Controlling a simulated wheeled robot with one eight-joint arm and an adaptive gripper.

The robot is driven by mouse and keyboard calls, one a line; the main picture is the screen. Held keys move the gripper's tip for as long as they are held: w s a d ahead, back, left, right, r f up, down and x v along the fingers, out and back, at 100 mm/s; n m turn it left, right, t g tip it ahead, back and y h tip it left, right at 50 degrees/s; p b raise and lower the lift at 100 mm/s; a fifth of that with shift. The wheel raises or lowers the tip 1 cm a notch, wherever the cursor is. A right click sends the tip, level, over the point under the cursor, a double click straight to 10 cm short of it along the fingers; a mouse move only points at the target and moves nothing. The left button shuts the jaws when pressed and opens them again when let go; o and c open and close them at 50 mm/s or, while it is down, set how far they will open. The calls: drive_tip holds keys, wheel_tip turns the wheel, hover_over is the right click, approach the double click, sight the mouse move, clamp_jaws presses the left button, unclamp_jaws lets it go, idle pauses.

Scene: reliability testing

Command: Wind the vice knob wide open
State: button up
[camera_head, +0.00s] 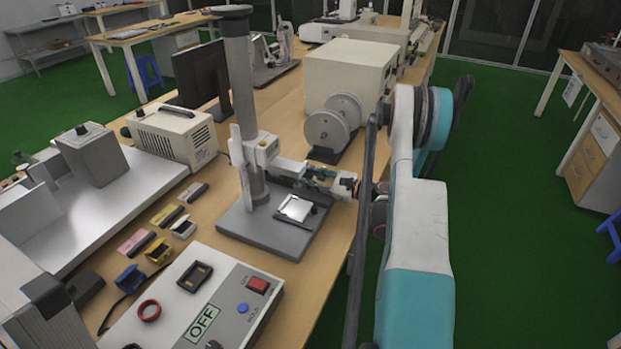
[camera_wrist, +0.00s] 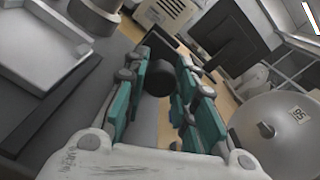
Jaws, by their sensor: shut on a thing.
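A grey stand (camera_head: 255,95) with an upright column and a flat base (camera_head: 262,238) stands on the bench in the head view. A pale bracket (camera_head: 285,168) reaches right from its column. My gripper (camera_head: 316,174) meets the right end of this bracket from the right, with teal fingers. In the wrist view, a dark round knob (camera_wrist: 160,78) sits between the teal fingers of my gripper (camera_wrist: 165,85), which are shut on it. The knob is hidden by the fingers in the head view. How far the vice is wound cannot be told.
A disc-shaped device (camera_head: 328,132) stands close behind my gripper and shows at right in the wrist view (camera_wrist: 285,135). A control box (camera_head: 225,310) reading OFF lies in front. A silver plate (camera_head: 296,209) lies on the stand's base.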

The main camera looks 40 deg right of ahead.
drive_tip(key=shift+f, duration=0.1)
drive_tip(key=o, duration=1.1)
drive_tip(key=v, duration=1.2)
